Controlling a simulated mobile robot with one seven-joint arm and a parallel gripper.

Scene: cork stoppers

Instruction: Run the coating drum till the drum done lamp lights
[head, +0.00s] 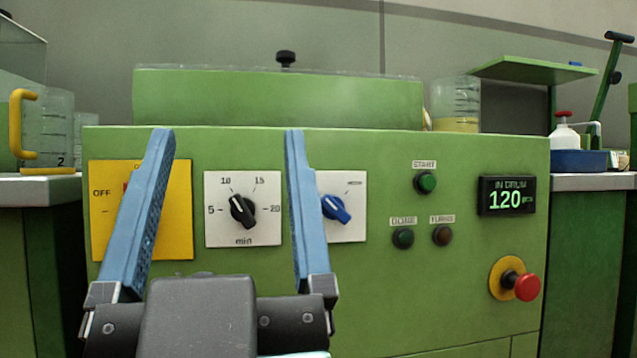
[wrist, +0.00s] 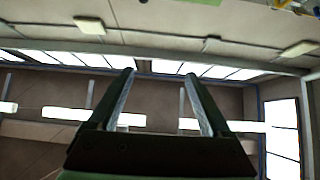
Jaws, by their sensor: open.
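The coating drum's green panel (head: 380,290) fills the middle of the head view. A yellow plate (head: 180,225) marked OFF is partly hidden by my left finger, with a bit of red behind it. The black minute knob (head: 243,210) points up-left, near 10. The blue knob (head: 337,209) has its plate partly covered by my right finger. The green START button (head: 427,183) is at right. Below it, the DONE lamp (head: 403,238) and a brownish lamp (head: 442,236) look dark. The display (head: 507,197) reads IN DRUM 120. My gripper (head: 228,132) is open and empty before the panel.
A red stop button (head: 526,287) sticks out at lower right. A measuring jug (head: 50,130) stands on the left counter. A container with yellow contents (head: 455,105) is behind the panel. A blue tray (head: 580,161) is on the right counter. The wrist view shows ceiling and windows.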

